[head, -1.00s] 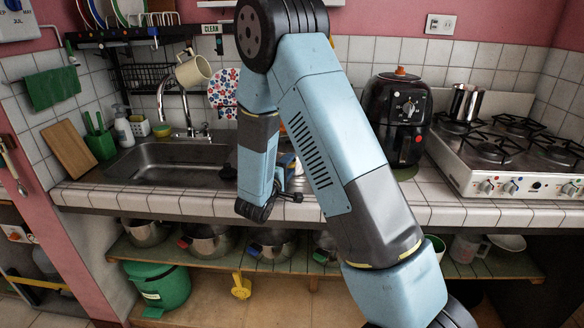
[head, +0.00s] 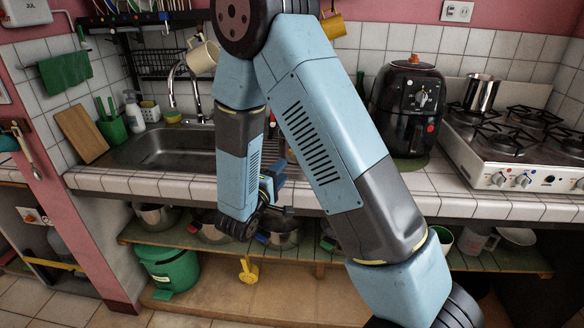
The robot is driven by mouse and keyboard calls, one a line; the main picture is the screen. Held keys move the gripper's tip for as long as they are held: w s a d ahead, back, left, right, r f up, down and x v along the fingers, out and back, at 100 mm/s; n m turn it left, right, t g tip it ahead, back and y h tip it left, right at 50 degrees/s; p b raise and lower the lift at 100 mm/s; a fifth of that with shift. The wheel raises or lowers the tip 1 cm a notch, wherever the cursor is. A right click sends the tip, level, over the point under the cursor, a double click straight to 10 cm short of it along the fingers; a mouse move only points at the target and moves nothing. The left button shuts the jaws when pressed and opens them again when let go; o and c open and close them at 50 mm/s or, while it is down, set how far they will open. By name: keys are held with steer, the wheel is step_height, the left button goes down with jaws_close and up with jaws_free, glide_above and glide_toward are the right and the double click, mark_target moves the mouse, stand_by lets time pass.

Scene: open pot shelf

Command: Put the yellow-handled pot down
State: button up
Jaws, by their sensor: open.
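No pot with a yellow handle can be made out. Several steel pots stand in a row on the open shelf (head: 130,233) under the counter. The leftmost pot (head: 156,216) shows no clear handle. Beside it are a red-handled pot (head: 213,234) and a blue-handled pot (head: 285,238). Another pot with a green handle (head: 328,243) is largely behind my arm. My gripper (head: 284,209) is open, in front of the counter edge and above the blue-handled pot in the picture. My wrist hides part of it, and nothing shows held in it.
The tiled counter (head: 120,184) carries a sink (head: 175,148), a black air fryer (head: 408,108) and a stove (head: 510,150) with a steel pot (head: 481,94). Crockery stands on the shelf's right.

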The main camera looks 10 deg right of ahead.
steer(key=s+d+r+m+g+h, duration=0.1)
steer(key=s+d+r+m+g, duration=0.3)
steer(key=s+d+r+g, duration=0.3)
steer(key=s+d+r+m+g, duration=0.4)
steer(key=s+d+g, duration=0.2)
steer(key=d, duration=0.3)
steer(key=s+a+r+m+t+y, duration=0.2)
steer(key=s+a+r+t+y, duration=0.2)
steer(key=s+r+y, duration=0.6)
steer(key=s+y, duration=0.2)
steer(key=s, duration=0.2)
steer(key=shift+y, duration=0.4)
steer(key=shift+c, duration=0.3)
steer(key=shift+s, duration=0.2)
